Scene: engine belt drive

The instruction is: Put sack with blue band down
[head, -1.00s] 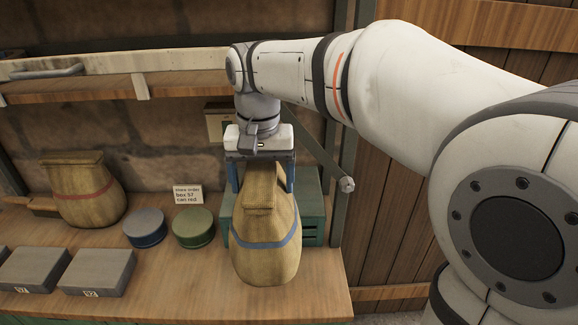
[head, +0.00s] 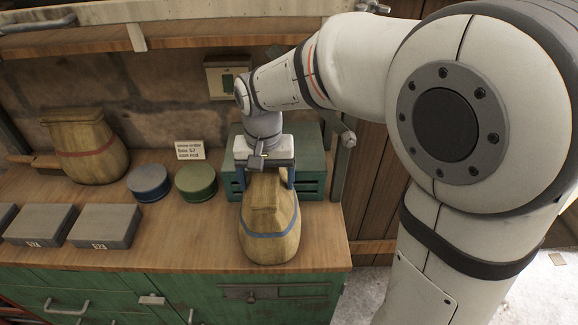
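The sack with the blue band (head: 270,222) is tan cloth and hangs or stands upright at the right end of the wooden worktop (head: 170,246). My gripper (head: 265,182) is above it, its two blue fingers on either side of the sack's folded top, shut on it. The sack's base is close to the worktop near its front right corner; I cannot tell whether it touches. Part of the sack's top is hidden by the gripper.
A green crate (head: 306,158) is right behind the sack. A green can (head: 196,183), a blue can (head: 149,183), a sack with a red band (head: 88,150) and grey boxes (head: 104,227) are to the left. A sign (head: 188,150) stands behind the cans.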

